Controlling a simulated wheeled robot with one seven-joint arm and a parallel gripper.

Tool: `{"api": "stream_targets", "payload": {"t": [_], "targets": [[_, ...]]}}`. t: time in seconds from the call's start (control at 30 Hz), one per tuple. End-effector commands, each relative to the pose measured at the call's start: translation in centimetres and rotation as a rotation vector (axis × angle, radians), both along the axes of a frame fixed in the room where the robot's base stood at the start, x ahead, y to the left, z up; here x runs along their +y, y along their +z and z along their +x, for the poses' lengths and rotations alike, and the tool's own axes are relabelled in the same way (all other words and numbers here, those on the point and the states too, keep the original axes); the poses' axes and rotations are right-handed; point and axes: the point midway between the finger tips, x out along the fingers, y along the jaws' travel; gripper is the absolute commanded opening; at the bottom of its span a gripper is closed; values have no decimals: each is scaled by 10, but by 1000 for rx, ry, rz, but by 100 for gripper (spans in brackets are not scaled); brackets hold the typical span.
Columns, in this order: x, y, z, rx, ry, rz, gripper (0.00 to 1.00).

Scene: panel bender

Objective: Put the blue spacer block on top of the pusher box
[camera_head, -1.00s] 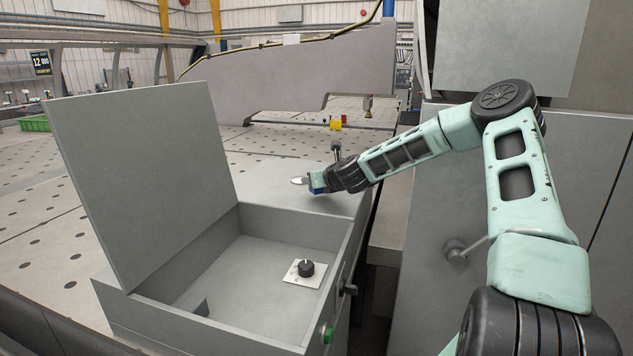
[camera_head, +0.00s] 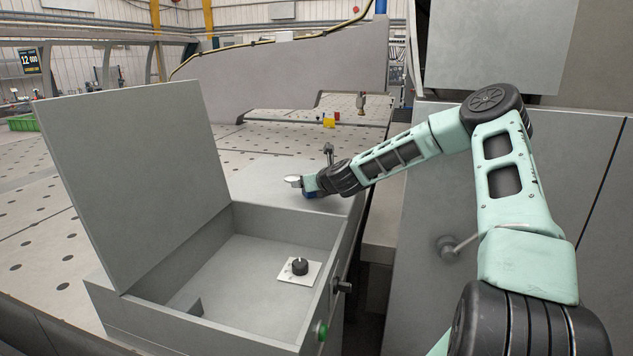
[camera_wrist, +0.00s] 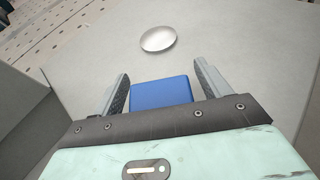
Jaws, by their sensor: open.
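The blue spacer block (camera_wrist: 162,92) lies between the two open fingers of my gripper (camera_wrist: 162,70) in the wrist view, with a narrow gap visible on the right. In the head view only a small blue part of the block (camera_head: 311,194) shows under my gripper (camera_head: 302,190), low over a flat grey top behind an open grey box (camera_head: 240,325). My gripper is open around the block. I cannot tell for sure which grey body is the pusher box. The lower part of the block is hidden by my gripper.
A shiny round disc (camera_wrist: 158,39) lies just beyond the fingertips. The open box has a raised lid (camera_head: 140,175) and a black knob (camera_head: 299,266) on a white plate inside. A tall grey cabinet (camera_head: 410,240) stands on the right. A perforated table (camera_head: 50,220) spreads left.

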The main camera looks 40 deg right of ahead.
Motion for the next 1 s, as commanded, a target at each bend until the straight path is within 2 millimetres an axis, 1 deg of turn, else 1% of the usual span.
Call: {"api": "stream_targets", "payload": {"t": [0.17, 0.4, 0.53, 0.7, 1.0], "targets": [[4, 8, -26, 0, 0, -2, 76], [13, 29, -73, 0, -1, -3, 76], [17, 38, -93, 0, -1, -3, 76], [21, 45, -106, -1, 0, -1, 76], [22, 46, -109, 0, 1, -1, 76]]}}
